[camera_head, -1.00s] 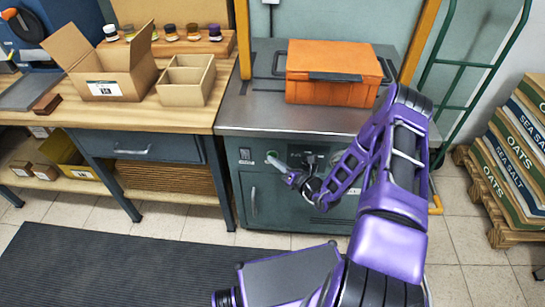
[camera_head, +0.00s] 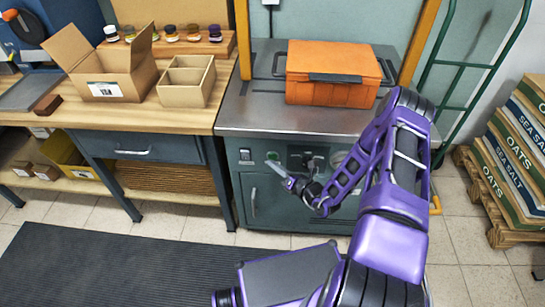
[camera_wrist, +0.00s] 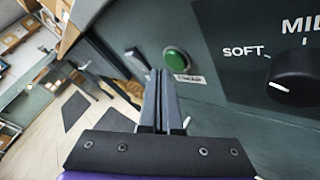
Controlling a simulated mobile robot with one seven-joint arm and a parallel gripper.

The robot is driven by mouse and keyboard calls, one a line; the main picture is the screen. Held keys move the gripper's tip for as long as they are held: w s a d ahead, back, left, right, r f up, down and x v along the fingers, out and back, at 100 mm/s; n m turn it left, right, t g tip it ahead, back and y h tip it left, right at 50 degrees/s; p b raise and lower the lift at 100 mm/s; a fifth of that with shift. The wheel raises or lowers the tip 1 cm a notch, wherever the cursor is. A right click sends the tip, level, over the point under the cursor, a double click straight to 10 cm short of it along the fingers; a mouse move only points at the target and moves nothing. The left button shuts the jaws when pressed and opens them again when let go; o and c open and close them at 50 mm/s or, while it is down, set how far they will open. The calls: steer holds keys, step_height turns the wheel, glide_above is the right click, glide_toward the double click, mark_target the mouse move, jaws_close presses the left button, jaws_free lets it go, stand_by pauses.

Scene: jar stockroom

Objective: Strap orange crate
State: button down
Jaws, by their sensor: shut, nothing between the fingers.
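The orange crate (camera_head: 333,92) sits closed on the steel top of the strapping machine (camera_head: 290,122), between two yellow posts (camera_head: 243,40). No strap shows around it. The machine's front has a green round button (camera_head: 272,155), which also shows in the wrist view (camera_wrist: 176,60). Right of it, a black dial (camera_wrist: 297,84) has its white mark towards SOFT. My gripper (camera_head: 270,164) is shut and empty in front of the panel. In the wrist view its fingertips (camera_wrist: 160,72) appear just left of and below the button; whether they touch the panel I cannot tell.
A wooden bench (camera_head: 185,120) with an open carton (camera_head: 112,78), a divided box (camera_head: 187,82) and several jars stands at left. A green hand truck (camera_head: 460,65) and a pallet of sacks (camera_head: 515,150) stand at right. A dark mat (camera_head: 110,265) lies on the floor.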

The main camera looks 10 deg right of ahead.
steer(key=shift+s+a+p, duration=0.25)
steer(key=shift+s, duration=0.55)
steer(key=shift+s+a+p, duration=0.2)
steer(key=shift+s+a, duration=0.1)
steer(key=shift+s, duration=0.5)
steer(key=shift+s+a+p, duration=0.25)
steer(key=shift+s, duration=0.55)
